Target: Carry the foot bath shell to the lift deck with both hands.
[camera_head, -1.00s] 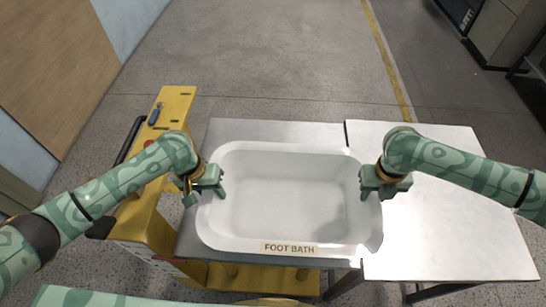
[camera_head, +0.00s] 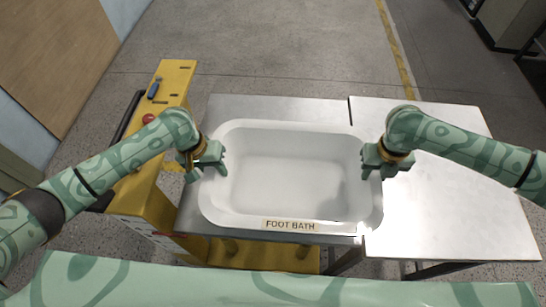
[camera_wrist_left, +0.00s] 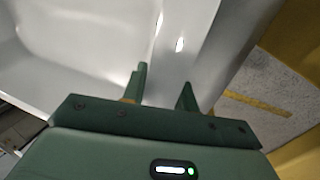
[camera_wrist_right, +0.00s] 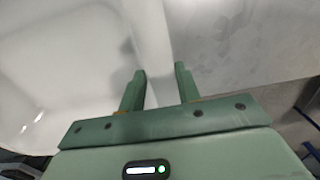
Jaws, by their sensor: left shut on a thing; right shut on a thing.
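The white foot bath shell (camera_head: 290,175), labelled FOOT BATH, is upright and level. It is mostly over the grey lift deck (camera_head: 235,105) of the yellow lift. Its right end reaches past the seam over the paler table (camera_head: 460,215). I cannot tell if it touches the surfaces below. My left gripper (camera_head: 219,163) is shut on its left rim, and the rim also shows between the fingers in the left wrist view (camera_wrist_left: 163,80). My right gripper (camera_head: 367,166) is shut on its right rim, also seen in the right wrist view (camera_wrist_right: 160,76).
The yellow lift's side column (camera_head: 160,100) stands left of the deck, with a red button (camera_head: 148,118) and a blue-handled tool (camera_head: 154,88) on it. The right part of the table is clear. Open concrete floor (camera_head: 270,50) lies beyond.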

